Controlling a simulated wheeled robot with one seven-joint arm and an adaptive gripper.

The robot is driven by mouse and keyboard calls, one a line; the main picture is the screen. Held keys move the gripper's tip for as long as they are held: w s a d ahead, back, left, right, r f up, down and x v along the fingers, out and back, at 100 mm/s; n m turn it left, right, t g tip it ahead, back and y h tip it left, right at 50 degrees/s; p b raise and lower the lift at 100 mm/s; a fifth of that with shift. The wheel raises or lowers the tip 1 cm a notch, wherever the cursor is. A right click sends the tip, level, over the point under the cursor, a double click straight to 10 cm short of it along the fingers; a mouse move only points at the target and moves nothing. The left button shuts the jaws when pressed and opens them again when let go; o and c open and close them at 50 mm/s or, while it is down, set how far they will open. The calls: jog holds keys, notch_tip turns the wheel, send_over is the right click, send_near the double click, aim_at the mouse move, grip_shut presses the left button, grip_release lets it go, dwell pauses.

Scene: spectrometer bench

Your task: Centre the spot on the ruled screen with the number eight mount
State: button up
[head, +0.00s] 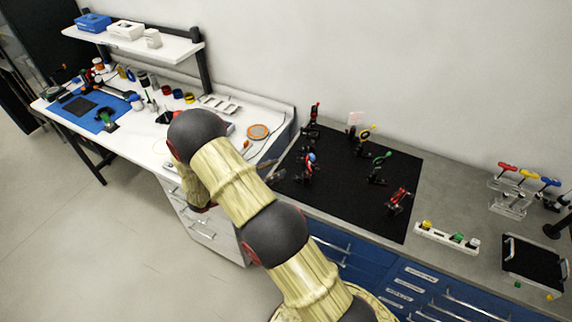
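Several small optical mounts stand on a black breadboard (340,195). They include a dark mount with red parts (314,113), a red and blue mount (309,161), a yellow-topped mount (365,134), a green-ringed mount (379,163) and a red mount (398,200) near the right front. No numbers are readable, so I cannot tell which is number eight. A small pale pinkish card (354,118) at the back may be the ruled screen; no spot or ruling is discernible. A small greyish shape at the board's left edge may be my gripper (269,171); its fingers are unclear.
A white workbench (150,150) with a blue mat (85,112) and many small items stands left. My arm hides part of both benches.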

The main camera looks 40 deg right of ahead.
aim_at(299, 159)
jog(key=s+d, duration=0.1)
jog(key=d, duration=0.6)
jog(key=shift+s+d+p, duration=0.3)
jog(key=shift+s+p, duration=0.05)
jog(key=shift+p, duration=0.05)
jog(key=c, duration=0.3)
jog(key=c, duration=0.4)
grip_shut()
